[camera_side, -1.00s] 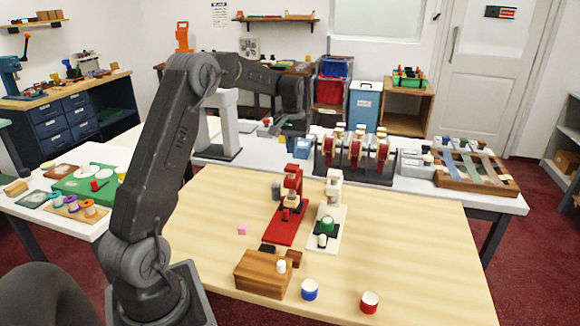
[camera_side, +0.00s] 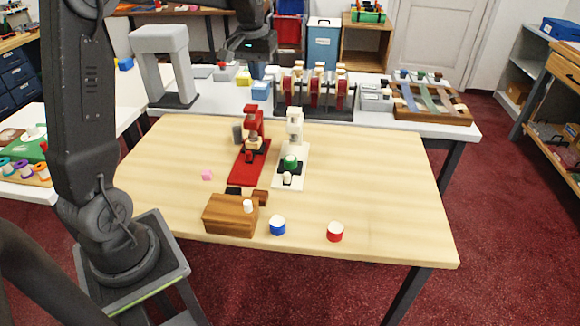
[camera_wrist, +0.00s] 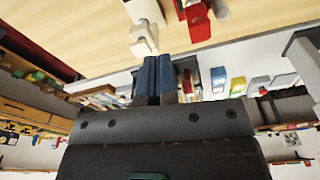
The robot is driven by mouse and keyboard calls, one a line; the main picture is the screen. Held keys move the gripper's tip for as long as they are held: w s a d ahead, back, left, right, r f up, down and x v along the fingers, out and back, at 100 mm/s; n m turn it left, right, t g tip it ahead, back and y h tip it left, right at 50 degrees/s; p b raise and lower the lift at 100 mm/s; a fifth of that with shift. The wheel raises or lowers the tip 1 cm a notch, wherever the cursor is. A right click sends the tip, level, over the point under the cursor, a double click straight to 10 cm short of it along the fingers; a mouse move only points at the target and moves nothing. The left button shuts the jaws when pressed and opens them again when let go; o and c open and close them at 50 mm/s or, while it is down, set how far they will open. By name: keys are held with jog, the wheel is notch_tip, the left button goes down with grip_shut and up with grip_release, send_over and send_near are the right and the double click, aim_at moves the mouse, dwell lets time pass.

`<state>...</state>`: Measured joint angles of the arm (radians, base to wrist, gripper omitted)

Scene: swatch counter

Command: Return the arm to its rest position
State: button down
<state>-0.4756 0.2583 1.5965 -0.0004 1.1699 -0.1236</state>
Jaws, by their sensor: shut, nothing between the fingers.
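My gripper (camera_side: 250,46) is at the top of the side view, raised above the back white counter and away from the tabletop. In the wrist view its two fingers (camera_wrist: 155,78) are together with nothing between them. My arm stands upright at the left of the side view, and its upper part runs out of the picture. The red press (camera_side: 250,150) and the white press (camera_side: 292,150) stand on the wooden table (camera_side: 380,190), well below and in front of my gripper. A green piece (camera_side: 290,162) is on the white press.
A rack of red reels (camera_side: 315,92) and a wooden swatch tray (camera_side: 435,105) stand behind. A grey arch (camera_side: 165,65) is at the back left.

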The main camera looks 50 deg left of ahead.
jog(key=s+d+r+m+t, duration=0.2)
jog(key=s+d+r+m, duration=0.2)
jog(key=s+d, duration=0.8)
jog(key=s+d+f+m+t, duration=0.2)
jog(key=s+d+f, duration=0.1)
jog(key=s+d, duration=0.6)
jog(key=shift+s+f+m+h, duration=0.2)
jog(key=shift+f+m+h, duration=0.1)
jog(key=shift+f+m, duration=0.1)
